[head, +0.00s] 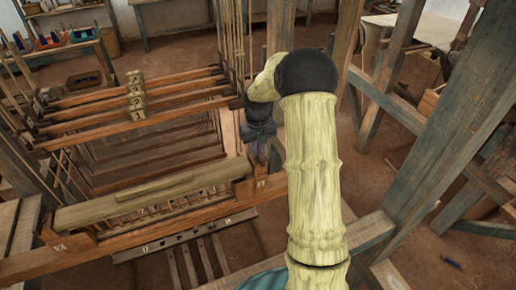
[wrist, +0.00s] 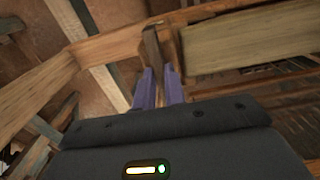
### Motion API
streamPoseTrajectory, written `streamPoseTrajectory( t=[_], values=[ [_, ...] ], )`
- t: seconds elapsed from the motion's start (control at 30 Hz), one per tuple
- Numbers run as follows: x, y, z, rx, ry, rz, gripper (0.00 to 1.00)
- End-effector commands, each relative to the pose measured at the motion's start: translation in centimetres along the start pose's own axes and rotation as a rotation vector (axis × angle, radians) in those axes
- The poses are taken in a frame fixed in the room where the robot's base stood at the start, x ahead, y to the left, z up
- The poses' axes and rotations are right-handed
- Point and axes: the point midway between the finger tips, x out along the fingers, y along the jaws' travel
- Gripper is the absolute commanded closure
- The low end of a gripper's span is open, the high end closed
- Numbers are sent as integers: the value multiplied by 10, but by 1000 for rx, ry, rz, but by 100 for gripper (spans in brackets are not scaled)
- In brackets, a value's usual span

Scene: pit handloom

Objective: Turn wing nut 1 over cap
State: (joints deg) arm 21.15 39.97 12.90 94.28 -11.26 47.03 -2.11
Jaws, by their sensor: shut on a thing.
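My gripper (head: 257,152) reaches down at the right end of the loom's front beam, by a label that seems to read 1. In the wrist view, its two purple fingers (wrist: 160,78) are shut on a narrow dark brown wooden piece (wrist: 152,47), which I take to be wing nut 1. The nut stands close beside the end of the pale wooden cap (wrist: 258,46). In the head view, the cap (head: 150,194) lies along the top of the slatted frame. The nut is hidden there behind my gripper, and its exact turn is hard to tell.
The front beam (head: 165,230) runs below the cap and carries a label 2 at its left end. Numbered shafts (head: 140,113) hang behind it. Upright cords (head: 232,50) rise close to my gripper. A thick post (head: 440,120) stands to the right.

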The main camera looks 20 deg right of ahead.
Motion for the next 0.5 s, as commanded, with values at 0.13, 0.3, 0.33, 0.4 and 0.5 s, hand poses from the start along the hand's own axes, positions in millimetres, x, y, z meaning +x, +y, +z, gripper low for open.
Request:
streamPoseTrajectory(
  t=[0.13,0.3,0.33,0.4,0.5],
  values=[
    [0,0,0,43,1,1,100],
    [0,0,-1,134,1,1,100],
    [0,0,-1,155,1,1,100],
    [0,0,-1,207,1,2,100],
    [0,0,-1,290,2,2,100]
  ],
)
